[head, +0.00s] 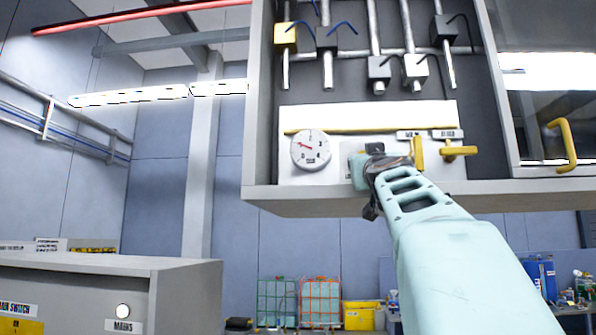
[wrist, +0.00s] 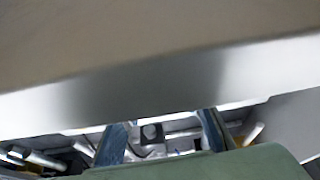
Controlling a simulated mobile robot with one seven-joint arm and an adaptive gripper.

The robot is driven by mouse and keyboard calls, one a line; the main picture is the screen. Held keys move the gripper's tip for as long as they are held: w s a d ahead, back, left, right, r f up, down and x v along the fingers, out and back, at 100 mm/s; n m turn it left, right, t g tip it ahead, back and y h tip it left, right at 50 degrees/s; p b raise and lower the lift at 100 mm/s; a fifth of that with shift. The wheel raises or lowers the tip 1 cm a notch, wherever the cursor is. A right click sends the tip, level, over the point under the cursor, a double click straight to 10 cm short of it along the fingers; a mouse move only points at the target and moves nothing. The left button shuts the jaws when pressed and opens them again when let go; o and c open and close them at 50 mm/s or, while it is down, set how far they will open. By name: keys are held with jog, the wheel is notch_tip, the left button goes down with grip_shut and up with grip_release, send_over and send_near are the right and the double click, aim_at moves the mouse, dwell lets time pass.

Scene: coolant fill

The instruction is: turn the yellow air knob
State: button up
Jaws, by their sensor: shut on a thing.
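In the head view, a yellow knob with an upright bar (head: 418,153) sits on the white panel (head: 370,117) under a small label too blurred to read. A second yellow knob (head: 459,150), with its bar lying level, is just to its right. My gripper (head: 388,163) is at the panel, against the left side of the upright knob, and partly covers its stem. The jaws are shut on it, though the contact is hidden. In the wrist view, my two fingers (wrist: 161,138) stand apart at the bottom, and no yellow knob can be made out between them.
A round white dial (head: 311,149) is left of my gripper. A thin yellow bar (head: 340,131) crosses the panel above. Pipes with valve blocks (head: 379,68) hang higher up. The cabinet's bottom ledge (head: 310,203) lies just below. A glazed door with a yellow handle (head: 565,145) is at right.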

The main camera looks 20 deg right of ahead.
jog(key=m+h+p, duration=0.1)
jog(key=m, duration=0.1)
jog(key=m+g+p, duration=0.1)
jog(key=m, duration=0.1)
jog(key=m+h+p, duration=0.1)
jog(key=m+p, duration=0.1)
jog(key=shift+w+a+r+g+h, duration=0.1)
jog(key=shift+a+r+g+h, duration=0.1)
jog(key=shift+r+g+h, duration=0.15)
jog(key=m+g+h, duration=0.1)
jog(key=m, duration=0.2)
jog(key=shift+f, duration=0.2)
jog(key=m+g, duration=0.1)
jog(key=m, duration=0.2)
jog(key=m+g+h, duration=0.1)
jog(key=m+g, duration=0.1)
jog(key=m, duration=0.2)
jog(key=shift+r+g, duration=0.15)
jog(key=shift+g, duration=0.1)
jog(key=shift+m, duration=0.5)
jog(key=o, duration=1.2)
jog(key=shift+c, duration=0.2)
